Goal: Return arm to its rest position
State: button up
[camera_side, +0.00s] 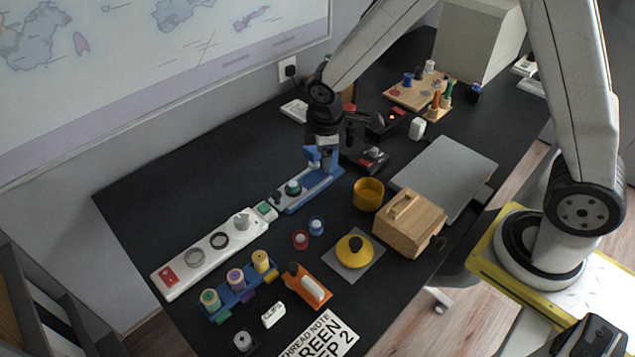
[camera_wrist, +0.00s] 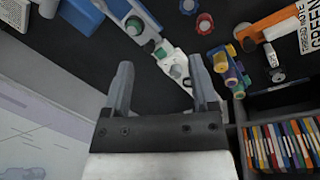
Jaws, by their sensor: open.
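My gripper (camera_wrist: 160,88) is open and empty in the wrist view, its two grey fingers apart over the dark desk. In the side view my gripper (camera_side: 318,158) hangs above the blue base strip (camera_side: 318,190) near the back of the desk, with my arm reaching in from the upper right. Its fingertips are small and partly hidden there, and I cannot tell whether they touch anything.
A grey laptop-like slab (camera_side: 445,178) lies right.

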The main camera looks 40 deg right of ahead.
jog(key=s+d+r+m, duration=0.2)
jog(key=s+m, duration=0.3)
jog(key=s, duration=0.1)
jog(key=s+d+r+m+t+y, duration=0.1)
jog(key=s+d+r+m, duration=0.1)
jog(key=s+m, duration=0.4)
jog(key=shift+s, duration=0.65)
